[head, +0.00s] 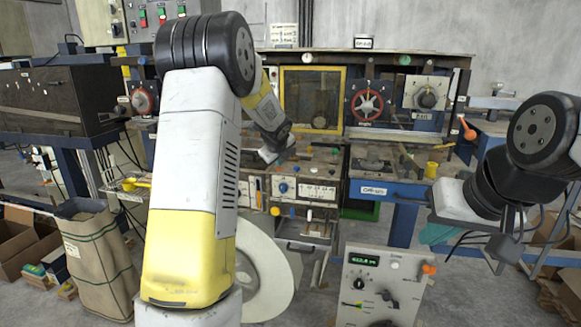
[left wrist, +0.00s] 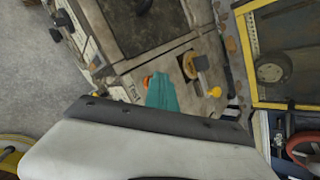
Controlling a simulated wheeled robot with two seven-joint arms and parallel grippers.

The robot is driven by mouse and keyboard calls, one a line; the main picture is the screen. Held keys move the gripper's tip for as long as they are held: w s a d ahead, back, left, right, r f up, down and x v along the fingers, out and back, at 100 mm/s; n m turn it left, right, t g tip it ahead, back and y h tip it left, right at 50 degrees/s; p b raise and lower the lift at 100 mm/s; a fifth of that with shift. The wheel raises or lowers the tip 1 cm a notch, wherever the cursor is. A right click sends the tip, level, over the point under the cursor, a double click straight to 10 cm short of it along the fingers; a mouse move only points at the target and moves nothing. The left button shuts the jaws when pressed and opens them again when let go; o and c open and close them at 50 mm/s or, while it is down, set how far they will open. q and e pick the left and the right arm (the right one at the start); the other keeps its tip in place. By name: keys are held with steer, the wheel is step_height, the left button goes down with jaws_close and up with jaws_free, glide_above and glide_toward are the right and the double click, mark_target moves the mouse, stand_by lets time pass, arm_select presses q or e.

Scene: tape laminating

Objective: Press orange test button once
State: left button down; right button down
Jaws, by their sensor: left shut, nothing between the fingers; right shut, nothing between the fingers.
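The orange test button (left wrist: 147,80) shows in the left wrist view, on a worn panel beside a label reading "Test". My left gripper (left wrist: 165,92) shows there as shut teal fingers just right of the button; I cannot tell whether they touch it. In the head view my left gripper (head: 285,155) is over the bench top, left of centre, and the button cannot be made out behind it. My right gripper (head: 434,234) is shut and empty at the right, in front of the blue bench and away from the button.
A yellow knob (left wrist: 214,92) and a yellow-framed window (head: 311,98) are near the left gripper. A red handwheel (head: 367,104) stands to the right of the window. A control box (head: 381,285) with a green display stands in front. A sack (head: 99,262) stands at left.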

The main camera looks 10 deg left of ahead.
mark_target(279, 169)
arm_select(q)
steer(key=shift+r, duration=0.95)
steer(key=shift+r, duration=2.5)
steer(key=shift+s, duration=0.1)
